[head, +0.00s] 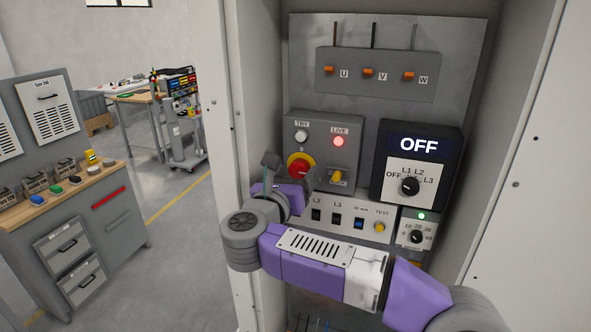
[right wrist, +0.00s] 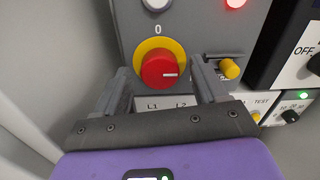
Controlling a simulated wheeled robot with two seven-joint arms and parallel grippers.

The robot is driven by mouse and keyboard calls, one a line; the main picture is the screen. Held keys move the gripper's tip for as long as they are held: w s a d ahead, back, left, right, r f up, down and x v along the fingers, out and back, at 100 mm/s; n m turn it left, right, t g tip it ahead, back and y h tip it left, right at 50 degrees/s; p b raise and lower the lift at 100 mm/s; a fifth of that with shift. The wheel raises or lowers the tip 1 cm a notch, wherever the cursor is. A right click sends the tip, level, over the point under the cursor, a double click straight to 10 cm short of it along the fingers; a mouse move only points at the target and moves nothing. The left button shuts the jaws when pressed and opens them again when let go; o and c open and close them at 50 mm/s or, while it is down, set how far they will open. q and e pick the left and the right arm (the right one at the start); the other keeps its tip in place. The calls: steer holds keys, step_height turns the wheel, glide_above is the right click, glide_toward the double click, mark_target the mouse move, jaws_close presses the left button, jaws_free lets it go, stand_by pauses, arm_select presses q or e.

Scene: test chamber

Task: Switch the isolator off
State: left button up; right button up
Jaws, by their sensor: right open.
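The isolator is a red rotary knob on a yellow disc (head: 299,168) on the grey panel in the open cabinet. In the right wrist view the isolator knob (right wrist: 158,71) has a "0" above it, and its white mark points right. A red lamp (head: 338,141) labelled LIVE glows above right of it. My right gripper (head: 273,167) is open just in front of the isolator. In the right wrist view its fingers stand left and right of the knob, and I cannot tell whether they touch it. My left gripper is not in view.
A yellow lock piece (head: 338,177) sits close right of the isolator. A white TRY button (head: 301,136) is above it. A black meter box (head: 417,165) reads OFF. The cabinet's side walls flank the panel. A workbench (head: 75,215) stands left outside.

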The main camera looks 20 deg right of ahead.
steer(key=shift+w+d, duration=0.2)
steer(key=shift+w, duration=0.05)
steer(key=c, duration=1.1)
steer(key=shift+o, duration=0.2)
